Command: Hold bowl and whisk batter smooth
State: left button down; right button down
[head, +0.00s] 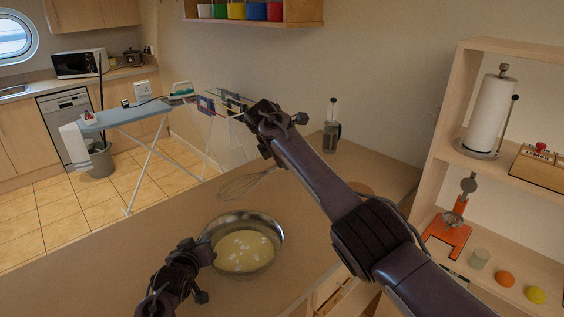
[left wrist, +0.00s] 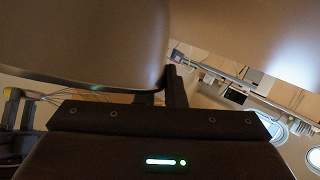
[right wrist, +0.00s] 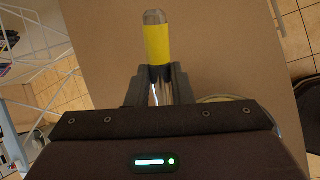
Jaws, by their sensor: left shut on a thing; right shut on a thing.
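A shiny metal bowl (head: 279,232) stands on the counter, holding pale yellow batter (head: 243,252) with white lumps. My left gripper (head: 205,245) is shut on the bowl's left rim. In the left wrist view the bowl's wall (left wrist: 80,45) fills the upper left, beside the fingers. A wire whisk (head: 240,185) shows behind the bowl, its wire head pointing left, apart from the batter. My right gripper (head: 270,152) is shut on its handle, which my arm partly hides in the head view. In the right wrist view the handle (right wrist: 157,45) has a yellow band and stands between the fingers.
A French press (head: 332,136) stands at the counter's back. Shelves at the right hold a paper towel roll (head: 489,113) and an orange juicer (head: 448,230). An ironing board (head: 125,115) stands beyond the counter. The counter left of the bowl (head: 130,240) is clear.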

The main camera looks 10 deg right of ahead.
jog(key=t, duration=0.1)
jog(key=d+n+t, duration=0.1)
jog(key=t, duration=0.1)
jog(key=shift+w+r+n+h, duration=0.3)
jog(key=shift+w+r+h, duration=0.05)
jog(key=shift+h, duration=0.05)
jog(key=t, duration=0.1)
jog(key=r+n+t, duration=0.1)
jog(key=shift+s+n+t, duration=0.25)
jog(key=shift+n+t, duration=0.05)
jog(key=shift+t, duration=0.1)
jog(key=s+a+r+n+t+h, duration=0.15)
jog(key=s+t, duration=0.25)
jog(key=s, duration=0.5)
jog(key=s+a+r+t, duration=0.1)
jog(key=s+r+t, duration=0.25)
jog(key=s, duration=0.55)
jog(key=shift+s+d+f, duration=1.65)
jog(key=shift+d+f, duration=0.75)
jog(key=shift+d, duration=0.7)
jog(key=w+a+f, duration=0.4)
jog(key=a+f, duration=0.3)
jog(key=f, duration=0.2)
jog(key=shift+f+t, duration=0.15)
jog(key=shift+t, duration=0.2)
